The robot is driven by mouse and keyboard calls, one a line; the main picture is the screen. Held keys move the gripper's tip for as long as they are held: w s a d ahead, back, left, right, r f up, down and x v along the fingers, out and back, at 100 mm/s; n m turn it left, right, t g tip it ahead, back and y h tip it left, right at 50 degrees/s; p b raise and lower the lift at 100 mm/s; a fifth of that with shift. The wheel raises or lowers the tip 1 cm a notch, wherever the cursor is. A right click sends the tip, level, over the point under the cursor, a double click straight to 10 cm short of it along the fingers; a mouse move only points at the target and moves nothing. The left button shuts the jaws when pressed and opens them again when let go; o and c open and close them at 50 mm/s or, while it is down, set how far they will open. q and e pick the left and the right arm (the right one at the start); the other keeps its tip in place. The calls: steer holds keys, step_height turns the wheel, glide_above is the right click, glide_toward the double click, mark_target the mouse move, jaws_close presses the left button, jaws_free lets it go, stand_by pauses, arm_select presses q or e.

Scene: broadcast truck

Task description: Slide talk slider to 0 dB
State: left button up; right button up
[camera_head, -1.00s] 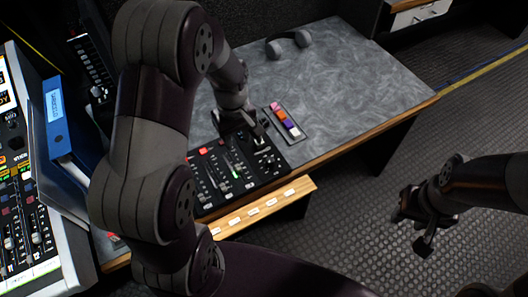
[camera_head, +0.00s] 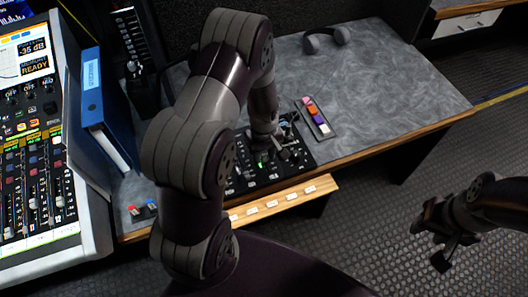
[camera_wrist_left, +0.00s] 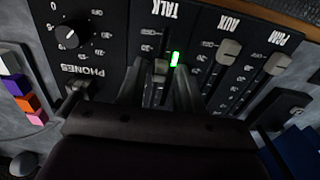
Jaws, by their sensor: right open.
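The talk slider (camera_wrist_left: 162,68) is a small grey knob in the slot under the TALK label in the left wrist view, with a lit green light (camera_wrist_left: 175,58) beside it. My left gripper (camera_wrist_left: 160,84) has one finger on each side of this slot, with the knob between the tips and a gap showing on at least one side. I cannot read the slider's scale marks clearly. In the head view the left gripper (camera_head: 266,150) is over the black control panel (camera_head: 292,160), and the arm hides part of it. My right gripper (camera_head: 436,238) is open and empty over the floor.
The AUX slider (camera_wrist_left: 228,50) and PGM slider (camera_wrist_left: 276,64) stand beside TALK; the PHONES knob (camera_wrist_left: 72,36) is on the other side. A strip of coloured buttons (camera_head: 316,116), headphones (camera_head: 327,40) and a blue binder (camera_head: 104,115) are nearby. The right part of the desk is clear.

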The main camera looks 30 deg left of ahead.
arm_select(q)
jaws_close()
steer(key=shift+w+a, duration=1.25)
steer(key=shift+a, duration=0.2)
steer(key=shift+o, duration=1.6)
jaws_free()
steer(key=shift+r, duration=0.1)
step_height(320, 180, up, 13)
steer(key=shift+f+p, duration=0.2)
steer(key=shift+p, duration=0.15)
